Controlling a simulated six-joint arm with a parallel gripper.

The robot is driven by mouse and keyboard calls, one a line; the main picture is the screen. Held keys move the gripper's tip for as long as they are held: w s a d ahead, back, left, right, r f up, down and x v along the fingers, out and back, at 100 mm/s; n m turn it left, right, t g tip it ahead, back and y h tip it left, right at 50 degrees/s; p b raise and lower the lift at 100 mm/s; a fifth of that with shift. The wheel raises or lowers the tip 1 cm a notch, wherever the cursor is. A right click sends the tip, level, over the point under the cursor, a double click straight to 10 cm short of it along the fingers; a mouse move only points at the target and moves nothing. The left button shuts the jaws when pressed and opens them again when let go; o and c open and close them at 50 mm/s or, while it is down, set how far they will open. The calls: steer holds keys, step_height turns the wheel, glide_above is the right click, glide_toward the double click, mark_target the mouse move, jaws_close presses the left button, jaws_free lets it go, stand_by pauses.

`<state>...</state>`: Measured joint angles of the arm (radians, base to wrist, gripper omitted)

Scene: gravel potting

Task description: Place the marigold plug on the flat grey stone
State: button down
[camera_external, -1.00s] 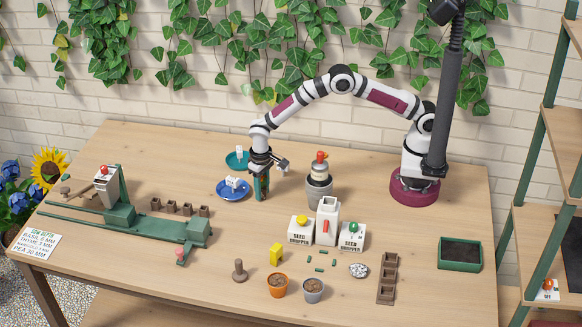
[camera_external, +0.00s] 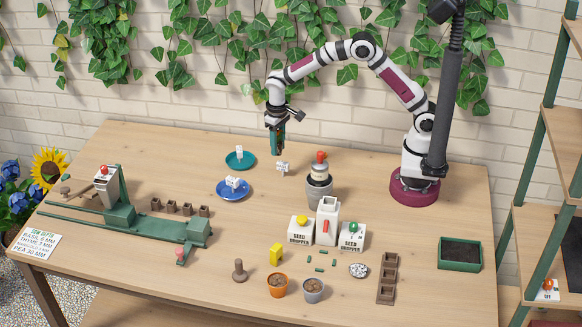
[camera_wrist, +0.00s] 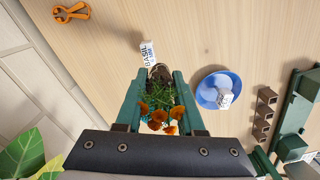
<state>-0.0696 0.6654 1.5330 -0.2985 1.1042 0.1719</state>
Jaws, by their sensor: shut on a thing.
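My gripper (camera_external: 277,152) is raised above the back middle of the table. In the wrist view its green fingers (camera_wrist: 157,80) are closed around a marigold plug, with dark soil at the tips. The plug's orange flowers and green leaves (camera_wrist: 156,108) show between the fingers. In the external view the fingers mostly hide the plug. A small white label (camera_external: 282,168) shows just below the gripper; in the wrist view a label (camera_wrist: 147,53) reads BASIL. A grey speckled thing (camera_external: 358,271) lies at the front right; I cannot tell whether it is the flat grey stone.
A blue saucer (camera_external: 233,190) and a teal saucer (camera_external: 240,160), each with a white label, are left of my gripper. A dark pot with a red-topped bottle (camera_external: 319,188) stands close on the right.

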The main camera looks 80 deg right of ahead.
steer(key=shift+s+d+r, duration=0.1)
steer(key=shift+d+r, duration=0.25)
steer(key=shift+d, duration=0.1)
step_height(320, 180, up, 7)
steer(key=shift+r, duration=0.15)
steer(key=s+a+n, duration=0.2)
steer(key=a+n, duration=0.2)
steer(key=a, duration=0.6)
steer(key=n, duration=1.4)
glide_above(359, 268)
step_height(359, 268, down, 15)
steer(key=shift+f, duration=0.15)
steer(key=shift+f, duration=0.1)
